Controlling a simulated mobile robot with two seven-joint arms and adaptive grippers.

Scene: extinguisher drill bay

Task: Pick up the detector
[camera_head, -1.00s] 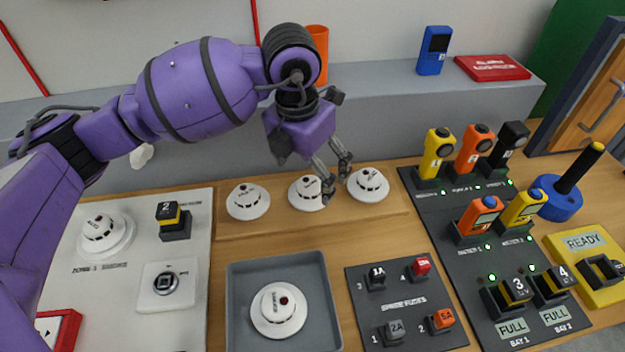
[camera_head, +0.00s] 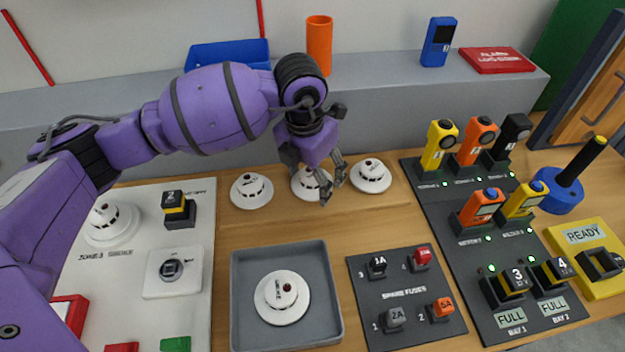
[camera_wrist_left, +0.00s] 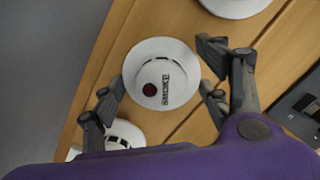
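Three round white detectors stand in a row on a wooden strip: left (camera_head: 251,191), middle (camera_head: 303,187) and right (camera_head: 371,176). My left gripper (camera_head: 332,187) is open and empty, pointing down at the middle one and partly hiding it. In the left wrist view the open fingers lie either side of a white detector marked SMOKE (camera_wrist_left: 160,75) with a dark red dot; contact cannot be told. Another detector (camera_head: 282,298) lies in a grey tray (camera_head: 239,300). One more sits on the white panel (camera_head: 108,222). My right gripper is not in view.
A dark fuse board (camera_head: 405,296) and a board of torches and radios (camera_head: 462,250) lie to the right. An orange cup (camera_head: 319,45), blue bin (camera_head: 228,53), blue device (camera_head: 438,42) and red book (camera_head: 497,60) stand on the grey ledge behind.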

